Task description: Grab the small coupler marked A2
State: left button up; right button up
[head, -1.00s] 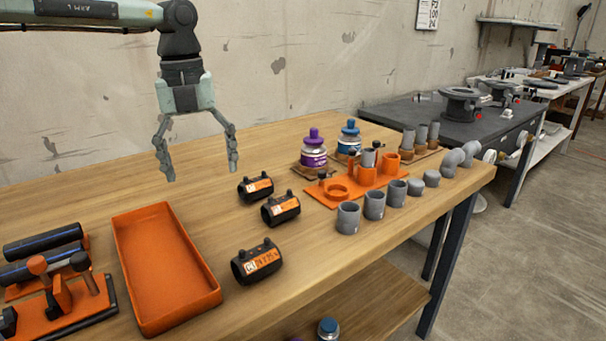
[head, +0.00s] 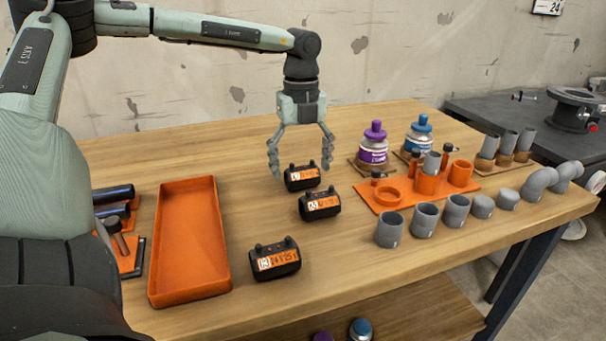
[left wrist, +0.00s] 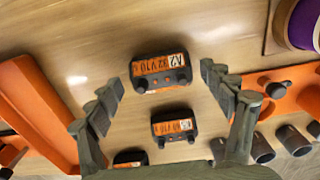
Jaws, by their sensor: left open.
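Three black couplers with orange-and-white labels lie on the wooden table. The farthest one is the A2 coupler (head: 302,178); its label reads A2 in the left wrist view (left wrist: 160,72). My left gripper (head: 301,169) is open and points down over this coupler, with one finger to each side of it. In the left wrist view the coupler shows between the spread fingers (left wrist: 165,82), with a gap on both sides. I cannot tell the exact height of the fingertips. My right gripper is not in view.
The middle coupler (head: 320,204) and the nearest coupler (head: 275,260) lie closer to the front. An orange tray (head: 188,288) stands left. An orange fixture (head: 384,199), grey pipe pieces (head: 390,231), a purple-capped bottle (head: 374,146) and a blue-capped bottle (head: 418,136) are to the right.

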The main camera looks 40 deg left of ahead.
pick_arm(q)
notch_tip(320, 180, down, 2)
jog(key=shift+w, duration=0.1)
jog(key=shift+c, duration=0.2)
jog(key=c, duration=1.2)
jog(key=shift+r, duration=0.1)
